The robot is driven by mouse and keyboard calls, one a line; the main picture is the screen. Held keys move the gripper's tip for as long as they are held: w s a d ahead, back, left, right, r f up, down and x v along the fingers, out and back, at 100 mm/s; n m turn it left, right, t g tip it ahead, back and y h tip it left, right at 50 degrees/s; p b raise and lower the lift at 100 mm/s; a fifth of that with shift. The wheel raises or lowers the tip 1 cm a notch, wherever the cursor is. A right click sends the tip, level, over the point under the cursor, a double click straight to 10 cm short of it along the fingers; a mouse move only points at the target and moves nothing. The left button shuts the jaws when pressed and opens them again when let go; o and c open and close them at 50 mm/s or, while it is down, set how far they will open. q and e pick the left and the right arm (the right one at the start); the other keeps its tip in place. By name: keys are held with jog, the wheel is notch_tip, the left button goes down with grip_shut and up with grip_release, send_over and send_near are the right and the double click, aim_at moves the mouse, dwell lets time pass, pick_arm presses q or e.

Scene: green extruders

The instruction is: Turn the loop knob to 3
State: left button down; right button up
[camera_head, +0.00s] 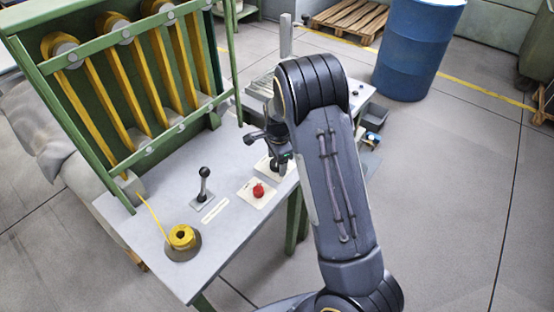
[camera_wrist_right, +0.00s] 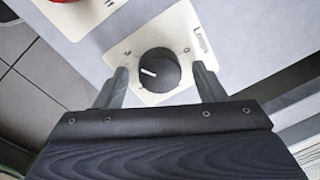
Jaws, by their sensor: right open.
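The loop knob (camera_wrist_right: 159,68) is a round black dial with a white pointer line, on a cream plate (camera_wrist_right: 148,38) in the right wrist view. The line points left and slightly up in that view. Small marks ring the knob; some are partly hidden or too small to read. My right gripper (camera_wrist_right: 160,72) is open, with one finger on each side of the knob and visible gaps between. In the head view my right gripper (camera_head: 273,145) is over the plate at the table's right edge and partly hides the knob. My left gripper is not in view.
On the grey table (camera_head: 228,228) stand a red button (camera_head: 258,190), a black-topped lever (camera_head: 204,185) and a yellow spool (camera_head: 182,237). A green frame with yellow strips (camera_head: 125,75) rises behind. A blue barrel (camera_head: 415,45) and a pallet (camera_head: 350,18) are farther off.

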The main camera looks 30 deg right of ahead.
jog(key=r, duration=0.6)
jog(key=shift+s+r, duration=0.15)
jog(key=shift+s, duration=0.05)
jog(key=shift+r, duration=0.75)
jog(key=shift+s, duration=0.15)
jog(key=s+a+r+n+t+y, duration=0.1)
jog(key=s+a+r+n, duration=0.2)
jog(key=s, duration=0.6)
jog(key=s+a+r+n+t+y, duration=0.1)
jog(key=s+a+r+n, duration=0.3)
jog(key=s+n, duration=0.4)
jog(key=s+a+r+n+t+y, duration=0.1)
jog(key=s+a+r+n, duration=0.3)
jog(key=s, duration=0.7)
jog(key=shift+s+a+n+t+y, duration=0.15)
jog(key=shift+a+n+t+y, duration=0.2)
jog(key=shift+n+t, duration=0.7)
